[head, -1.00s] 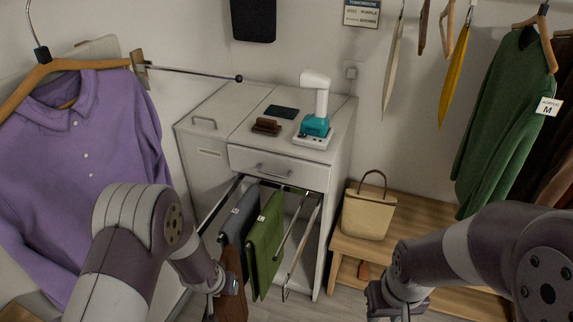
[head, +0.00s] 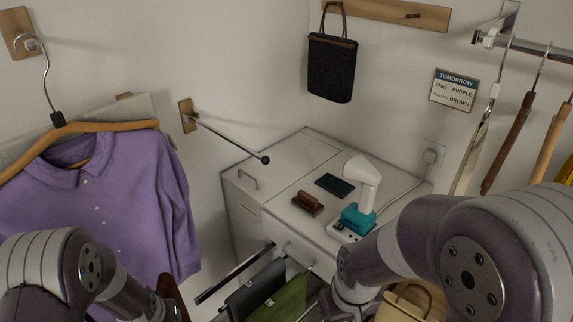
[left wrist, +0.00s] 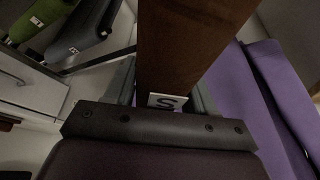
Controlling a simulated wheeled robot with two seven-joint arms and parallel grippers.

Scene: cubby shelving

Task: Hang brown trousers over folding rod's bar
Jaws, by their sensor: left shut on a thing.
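The brown trousers (head: 171,290) show as a small strip at the bottom of the head view. In the left wrist view the brown cloth (left wrist: 190,45) hangs between my fingers, with a white "S" label on it. My left gripper (left wrist: 163,92) is shut on the trousers; in the head view it is low, at the bottom edge, below the rod. The folding rod (head: 228,138) sticks out from a wooden wall bracket, its bar bare and ending in a dark knob.
A purple shirt (head: 100,195) hangs left of the rod. The white cabinet (head: 275,175) below carries a brown brush, a dark pad and a teal-and-white device. Grey and green trousers (head: 283,300) hang on the pull-out rack. The handbag (head: 400,305) stands at lower right.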

